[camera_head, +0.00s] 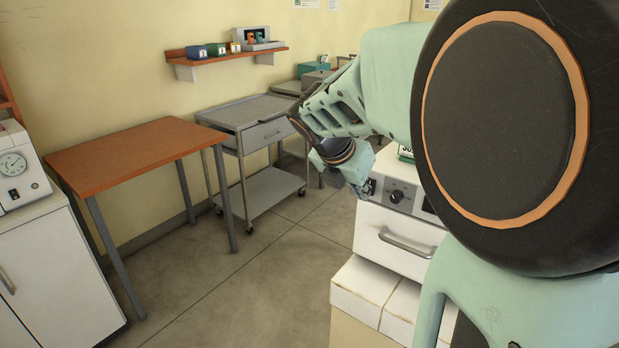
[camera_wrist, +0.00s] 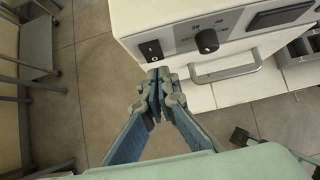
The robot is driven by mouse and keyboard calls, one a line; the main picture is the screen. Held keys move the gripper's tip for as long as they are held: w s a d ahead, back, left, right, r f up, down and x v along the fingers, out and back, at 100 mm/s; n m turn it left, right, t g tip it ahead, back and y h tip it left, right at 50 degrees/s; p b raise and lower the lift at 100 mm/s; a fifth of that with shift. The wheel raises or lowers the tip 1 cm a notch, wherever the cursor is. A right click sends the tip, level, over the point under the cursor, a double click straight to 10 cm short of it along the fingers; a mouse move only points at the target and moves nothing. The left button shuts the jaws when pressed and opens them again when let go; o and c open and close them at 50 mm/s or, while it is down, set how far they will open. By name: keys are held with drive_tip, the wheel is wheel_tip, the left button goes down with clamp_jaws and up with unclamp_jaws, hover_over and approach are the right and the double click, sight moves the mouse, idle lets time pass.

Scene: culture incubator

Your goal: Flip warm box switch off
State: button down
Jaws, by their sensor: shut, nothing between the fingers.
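The warm box is the white unit with a front panel (camera_head: 400,232); it also shows in the wrist view (camera_wrist: 135,18). Its black rocker switch (camera_wrist: 151,50) sits at the left end of the panel, beside a black knob (camera_wrist: 207,40). In the head view the switch (camera_head: 371,187) shows small beside my gripper. My gripper (camera_wrist: 157,76) is shut and empty, its fingertips just in front of and below the switch in the wrist view. I cannot tell whether they touch the panel. In the head view my gripper (camera_head: 360,180) is partly hidden by my wrist.
A bar handle (camera_wrist: 225,68) juts from the box front below the knob. White blocks (camera_head: 365,284) lie under the box. A wooden-topped table (camera_head: 135,152) and a grey cart (camera_head: 245,112) stand left and behind. The floor between is clear.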

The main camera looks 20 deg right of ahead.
drive_tip(key=shift+w+d, duration=0.45)
drive_tip(key=shift+d, duration=0.15)
drive_tip(key=shift+p, duration=0.3)
drive_tip(key=shift+d+f, duration=0.15)
drive_tip(key=shift+w, duration=0.1)
drive_tip(key=shift+r+p, duration=0.85)
drive_tip(key=shift+p, duration=0.15)
